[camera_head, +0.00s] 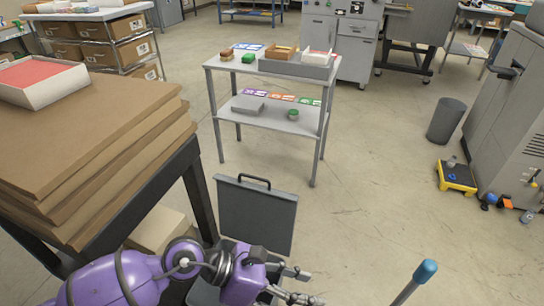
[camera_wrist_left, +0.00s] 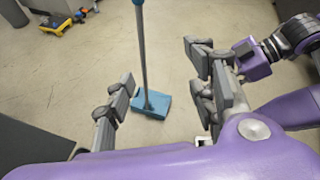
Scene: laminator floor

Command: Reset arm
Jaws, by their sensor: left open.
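My left gripper (camera_head: 300,284) is at the bottom of the head view, at the end of my purple arm from the left. Its fingers are spread and nothing is between them. It is in front of a dark grey panel with a handle (camera_head: 257,212). In the left wrist view, the left gripper (camera_wrist_left: 165,105) has its fingers apart, with floor and a blue-based tool (camera_wrist_left: 150,104) beyond them. Another purple arm with a dark joint enters at the right of that view. It looks like my right arm; its fingers overlap the left gripper's and cannot be made out clearly.
A stack of brown boards (camera_head: 90,150) on a dark table is close at left. A grey two-shelf cart (camera_head: 270,75) stands ahead. A blue-tipped handle (camera_head: 425,272) rises at lower right. A bin (camera_head: 446,121) and yellow platform (camera_head: 457,177) are right. Floor between is clear.

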